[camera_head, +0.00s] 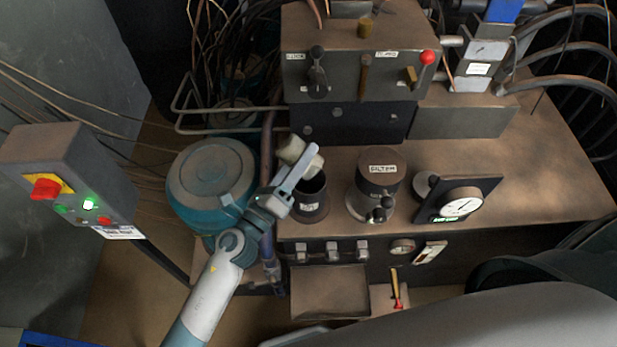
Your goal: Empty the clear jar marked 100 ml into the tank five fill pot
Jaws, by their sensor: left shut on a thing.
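My left gripper (304,165) reaches in from the lower left and is shut on a small pale jar (292,148). The jar is tilted over, above and a little left of an open dark cylindrical pot (311,208) with a small white label too small to read. The gripper hides part of the jar and part of the pot's rim. I cannot see any 100 ml mark or what is in the jar. I cannot tell whether anything is flowing. My right gripper is out of view.
A dark lidded cylinder with a label (381,193) stands right of the pot, then a round dial gauge (460,204). A control box with levers (360,58) rises behind. A blue-green drum (212,180) and a button box (68,168) stand left. The bench top (545,170) is clear at right.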

